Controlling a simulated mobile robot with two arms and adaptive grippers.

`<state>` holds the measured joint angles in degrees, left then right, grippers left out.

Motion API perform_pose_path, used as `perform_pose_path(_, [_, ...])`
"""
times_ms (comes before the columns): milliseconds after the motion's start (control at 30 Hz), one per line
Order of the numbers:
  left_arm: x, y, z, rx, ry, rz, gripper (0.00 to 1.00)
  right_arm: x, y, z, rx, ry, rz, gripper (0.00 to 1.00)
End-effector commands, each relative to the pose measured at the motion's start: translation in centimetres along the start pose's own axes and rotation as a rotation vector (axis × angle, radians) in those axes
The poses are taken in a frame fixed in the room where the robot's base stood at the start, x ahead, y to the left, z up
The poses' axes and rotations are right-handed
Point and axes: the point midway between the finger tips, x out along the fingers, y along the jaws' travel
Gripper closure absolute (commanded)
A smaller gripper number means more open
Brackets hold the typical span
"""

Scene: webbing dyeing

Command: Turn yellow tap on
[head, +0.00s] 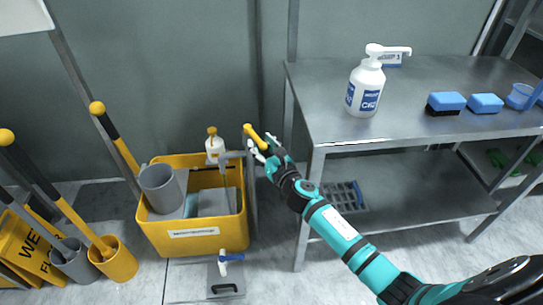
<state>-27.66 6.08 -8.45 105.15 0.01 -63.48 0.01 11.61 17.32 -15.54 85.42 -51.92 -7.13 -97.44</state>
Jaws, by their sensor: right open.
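The yellow tap handle (254,134) is a short slanted yellow bar near the back wall, just above the right edge of the yellow bin. My right gripper (262,150) is open, with its pale fingertips close to the lower end of the yellow handle. I cannot tell whether they touch it. The tap's body is mostly hidden behind the gripper and bin. My left gripper is not in view.
A yellow bin (209,240) with grey buckets and a bottle stands left of the gripper. A steel table (420,92) at the right holds a white pump bottle (366,88) and blue sponges (446,101).

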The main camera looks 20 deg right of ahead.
Motion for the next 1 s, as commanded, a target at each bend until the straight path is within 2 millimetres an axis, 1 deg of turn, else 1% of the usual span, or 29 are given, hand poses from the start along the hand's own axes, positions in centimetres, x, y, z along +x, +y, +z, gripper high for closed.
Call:
perform_pose_path(33, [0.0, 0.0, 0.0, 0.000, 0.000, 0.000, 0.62, -1.1, -0.1, -0.2, -0.002, 0.003, 0.000, 0.59])
perform_pose_path(200, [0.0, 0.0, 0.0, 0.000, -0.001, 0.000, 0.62, -5.0, -0.1, -0.1, 0.000, 0.003, -0.001, 0.59])
perform_pose_path(300, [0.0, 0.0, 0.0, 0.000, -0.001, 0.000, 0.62, -6.9, -0.1, -0.1, -0.001, 0.002, -0.002, 0.59])
perform_pose_path(433, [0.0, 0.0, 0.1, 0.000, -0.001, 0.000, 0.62, -8.8, -0.1, 0.0, 0.002, 0.000, -0.002, 0.59])
perform_pose_path(600, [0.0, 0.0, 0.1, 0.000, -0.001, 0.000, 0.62, -9.9, -0.1, 0.1, 0.000, -0.002, -0.002, 0.59])
perform_pose_path(867, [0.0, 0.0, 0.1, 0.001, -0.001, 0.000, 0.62, -10.0, -0.2, 0.1, 0.000, -0.002, -0.002, 0.59])
perform_pose_path(967, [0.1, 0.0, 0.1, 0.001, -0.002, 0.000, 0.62, -9.9, 0.1, 0.1, 0.031, -0.005, -0.006, 0.71])
perform_pose_path(1000, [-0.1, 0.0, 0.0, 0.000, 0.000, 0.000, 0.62, -9.9, 0.5, 0.0, 0.085, -0.011, -0.014, 0.76])
